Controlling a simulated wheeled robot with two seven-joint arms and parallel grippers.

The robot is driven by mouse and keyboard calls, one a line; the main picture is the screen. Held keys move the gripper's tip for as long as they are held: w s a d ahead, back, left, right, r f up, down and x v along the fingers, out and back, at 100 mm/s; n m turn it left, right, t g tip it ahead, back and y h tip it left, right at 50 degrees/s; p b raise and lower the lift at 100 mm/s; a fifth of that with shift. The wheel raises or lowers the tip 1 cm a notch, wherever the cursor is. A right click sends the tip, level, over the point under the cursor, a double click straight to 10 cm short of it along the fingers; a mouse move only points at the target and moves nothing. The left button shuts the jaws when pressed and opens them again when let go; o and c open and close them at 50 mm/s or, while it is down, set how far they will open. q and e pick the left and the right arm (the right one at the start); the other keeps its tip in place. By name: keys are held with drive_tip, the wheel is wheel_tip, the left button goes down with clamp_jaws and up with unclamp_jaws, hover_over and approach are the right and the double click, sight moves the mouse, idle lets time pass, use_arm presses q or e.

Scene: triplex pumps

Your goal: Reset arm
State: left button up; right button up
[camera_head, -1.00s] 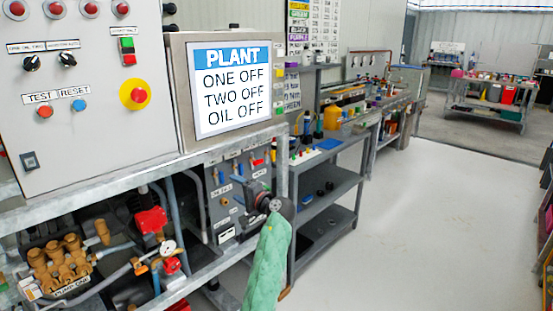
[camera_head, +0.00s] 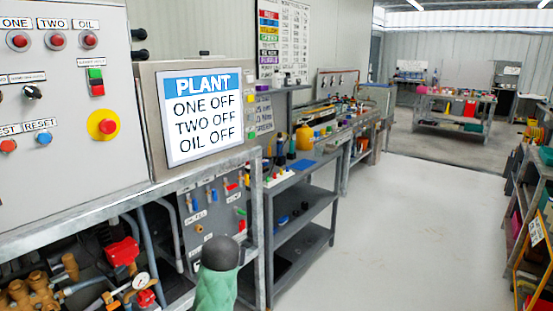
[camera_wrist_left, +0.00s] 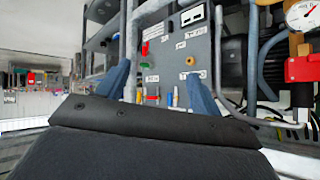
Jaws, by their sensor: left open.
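My left gripper (camera_wrist_left: 157,85) shows in the left wrist view with its two blue fingers spread wide apart and nothing between them. Beyond the fingers is the grey valve panel (camera_wrist_left: 172,55) with small labelled red, yellow and blue handles. In the head view a green-sleeved arm of mine with a dark rounded end rises at the bottom, in front of that panel; no gripper fingers can be made out there. The plant screen (camera_head: 203,115) reads ONE OFF, TWO OFF, OIL OFF. My right gripper is not in view.
The control cabinet (camera_head: 60,165) with buttons stands at the left. Brass pump parts (camera_head: 38,290), pipes and a gauge (camera_head: 140,281) sit below it. A grey shelf bench (camera_head: 300,212) stands beyond the panel. The pale floor (camera_head: 400,235) is clear; shelving (camera_head: 525,200) lines the right side.

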use_arm(q)
drive_tip(key=s+f+g+h+p, duration=0.1)
drive_tip(key=s+f, duration=0.6)
drive_tip(key=s, duration=0.8)
drive_tip(key=s+f+m+g+h+p, duration=0.1)
drive_tip(key=s+f+g+p, duration=0.3)
drive_tip(key=s, duration=1.1)
drive_tip(key=s+f+g+h+p, duration=0.1)
drive_tip(key=s+f+g+p, duration=0.1)
drive_tip(key=s+f, duration=0.7)
drive_tip(key=s, duration=0.6)
drive_tip(key=shift+d+f+m+g+h, duration=0.3)
drive_tip(key=shift+d+m+g, duration=0.1)
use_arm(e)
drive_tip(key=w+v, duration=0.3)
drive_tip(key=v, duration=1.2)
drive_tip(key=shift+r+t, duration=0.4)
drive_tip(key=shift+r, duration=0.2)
